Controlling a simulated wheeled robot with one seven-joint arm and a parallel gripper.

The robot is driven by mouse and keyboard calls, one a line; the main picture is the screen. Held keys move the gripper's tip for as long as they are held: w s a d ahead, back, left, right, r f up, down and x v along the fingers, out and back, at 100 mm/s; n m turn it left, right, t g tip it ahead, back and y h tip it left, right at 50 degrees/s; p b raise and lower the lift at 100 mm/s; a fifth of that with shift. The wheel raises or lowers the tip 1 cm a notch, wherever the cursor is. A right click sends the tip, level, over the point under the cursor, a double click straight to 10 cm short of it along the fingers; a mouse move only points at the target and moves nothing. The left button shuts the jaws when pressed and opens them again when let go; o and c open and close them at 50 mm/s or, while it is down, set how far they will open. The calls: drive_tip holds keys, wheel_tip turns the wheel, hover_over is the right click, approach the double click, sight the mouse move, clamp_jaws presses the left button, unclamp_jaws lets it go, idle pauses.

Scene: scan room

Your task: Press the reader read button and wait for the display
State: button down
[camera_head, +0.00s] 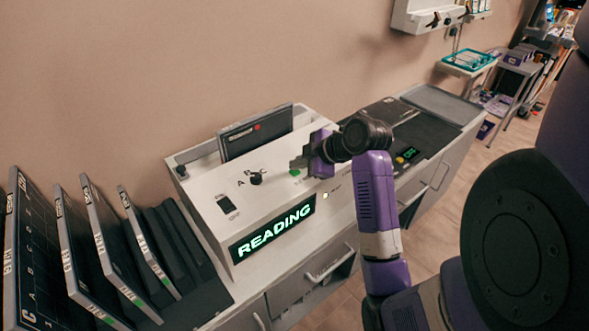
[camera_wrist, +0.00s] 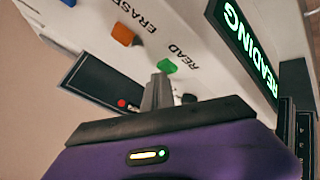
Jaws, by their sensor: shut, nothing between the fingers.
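The white reader (camera_head: 215,200) stands on the counter, and its front display (camera_head: 272,231) shows "READING" in green letters. The display also shows at the right of the wrist view (camera_wrist: 250,45). The green button (camera_wrist: 167,66) beside the word "READ" is in the wrist view; in the head view it shows as a small green spot (camera_head: 295,172). My gripper (camera_head: 297,163) is shut and empty, with its fingertips close above the reader's top near the green button. In the wrist view the fingers (camera_wrist: 158,90) point toward that button; I cannot tell whether they touch it.
A dark cassette (camera_head: 255,135) with a red dot stands in the reader's back slot. Orange (camera_wrist: 122,34) and blue buttons lie beyond the green one. A rack of dark cassettes (camera_head: 110,250) is at left. A dark device (camera_head: 420,135) lies on the counter at right.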

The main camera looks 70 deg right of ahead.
sight(297, 172)
drive_tip(key=shift+r+p, duration=0.5)
drive_tip(key=shift+r, duration=0.25)
drive_tip(key=shift+r, duration=0.1)
wheel_tip(297, 172, up, 5)
drive_tip(key=p, duration=0.4)
idle(0.8)
